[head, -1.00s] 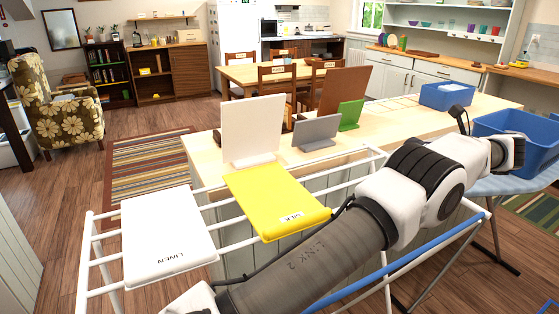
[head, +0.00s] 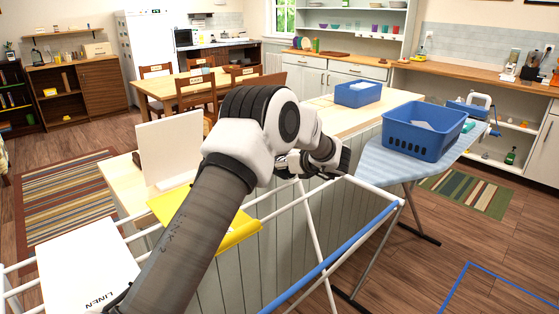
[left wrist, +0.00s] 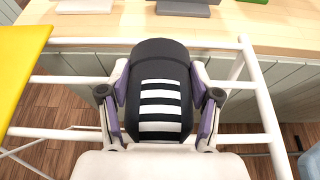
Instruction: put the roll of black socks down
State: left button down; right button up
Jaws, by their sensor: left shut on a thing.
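The roll of black socks (left wrist: 160,58) shows in the left wrist view, black with several white stripes. My left gripper (left wrist: 160,100) is shut on it, with a purple-grey finger on each side. The roll is held above the white drying rack (left wrist: 262,110), whose rails show around and beneath it. In the head view my left gripper (head: 338,160) is at the rack's far right corner, beside the counter, and the arm and gripper mostly hide the roll. My right gripper is not in view.
A pale counter (head: 385,112) carries upright boards and a small blue bin (head: 358,94). A larger blue basket (head: 425,132) stands on the ironing board (head: 375,152).

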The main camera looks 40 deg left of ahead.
pick_arm(q)
jog(key=shift+f, duration=0.35)
jog(key=shift+a+f+b, duration=0.1)
jog(key=shift+b, duration=0.2)
jog(key=shift+c, duration=1.2)
grip_release()
jog(key=shift+r+p, duration=0.3)
jog(key=shift+p, duration=0.05)
jog(key=shift+d, duration=0.4)
jog(key=w+b+v, duration=0.1)
jog(key=b+v, duration=0.1)
jog(key=v, duration=0.9)
jog(key=shift+s, duration=0.5)
jog(key=shift+r, duration=0.1)
